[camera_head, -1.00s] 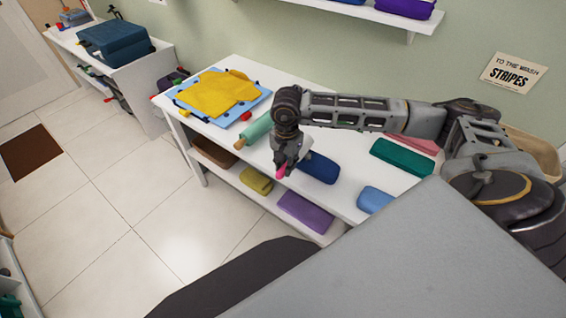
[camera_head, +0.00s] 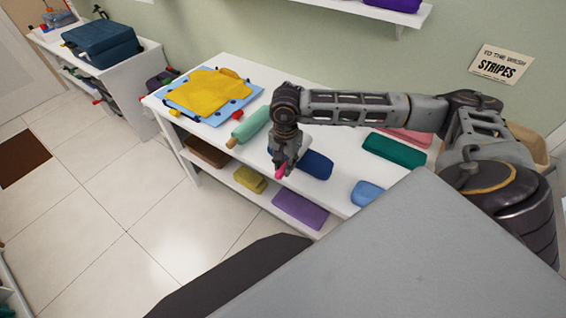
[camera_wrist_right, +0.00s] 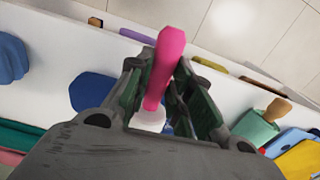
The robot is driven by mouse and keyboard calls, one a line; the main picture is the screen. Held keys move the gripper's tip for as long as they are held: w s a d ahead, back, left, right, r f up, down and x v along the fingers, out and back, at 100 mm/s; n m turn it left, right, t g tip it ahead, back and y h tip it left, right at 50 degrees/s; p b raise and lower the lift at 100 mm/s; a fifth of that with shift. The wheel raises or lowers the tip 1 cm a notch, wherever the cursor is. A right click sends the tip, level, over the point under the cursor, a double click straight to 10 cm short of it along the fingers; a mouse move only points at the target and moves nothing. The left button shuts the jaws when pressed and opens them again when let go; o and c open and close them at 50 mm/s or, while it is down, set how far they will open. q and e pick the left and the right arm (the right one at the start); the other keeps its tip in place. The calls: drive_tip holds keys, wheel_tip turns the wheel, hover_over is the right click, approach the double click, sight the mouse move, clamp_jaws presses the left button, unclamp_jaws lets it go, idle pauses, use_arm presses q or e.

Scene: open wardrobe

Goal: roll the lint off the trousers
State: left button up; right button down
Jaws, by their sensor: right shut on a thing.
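The yellow trousers (camera_head: 208,90) lie spread on a blue dotted mat (camera_head: 247,97) at the left end of the white table. My right gripper (camera_head: 282,168) is over the table's front edge, to the right of and nearer than the trousers. It is shut on the pink handle (camera_head: 280,173) of what looks like the lint roller. In the right wrist view the pink handle (camera_wrist_right: 168,55) stands between the fingers, with a whitish part (camera_wrist_right: 149,119) beyond, partly hidden. Lint on the trousers is too small to tell. My left gripper is not in view.
Folded dark blue (camera_head: 317,164), green (camera_head: 394,150) and light blue (camera_head: 367,193) cloths lie to the right. A lower shelf holds a purple cloth (camera_head: 300,209) and others.

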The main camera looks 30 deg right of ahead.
drive_tip(key=shift+s+d+r, duration=0.1)
drive_tip(key=shift+s+d, duration=0.25)
drive_tip(key=shift+s, duration=0.35)
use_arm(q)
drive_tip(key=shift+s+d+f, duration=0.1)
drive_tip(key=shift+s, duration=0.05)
use_arm(e)
drive_tip(key=shift+s, duration=0.1)
use_arm(q)
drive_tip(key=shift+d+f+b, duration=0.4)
drive_tip(key=shift+b, duration=0.05)
use_arm(e)
drive_tip(key=shift+s+d, duration=0.3)
drive_tip(key=shift+s, duration=0.2)
drive_tip(key=shift+s+d, duration=0.25)
drive_tip(key=shift+s, duration=0.25)
drive_tip(key=shift+s+d+b, duration=0.15)
drive_tip(key=shift+s+d, duration=0.1)
drive_tip(key=shift+s, duration=0.35)
drive_tip(key=shift+s+d+b, duration=0.15)
drive_tip(key=shift+s+d, duration=0.1)
drive_tip(key=shift+s, duration=0.3)
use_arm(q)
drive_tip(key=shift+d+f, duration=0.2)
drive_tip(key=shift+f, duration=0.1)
use_arm(e)
drive_tip(key=shift+s+d, duration=0.1)
drive_tip(key=shift+s, duration=0.1)
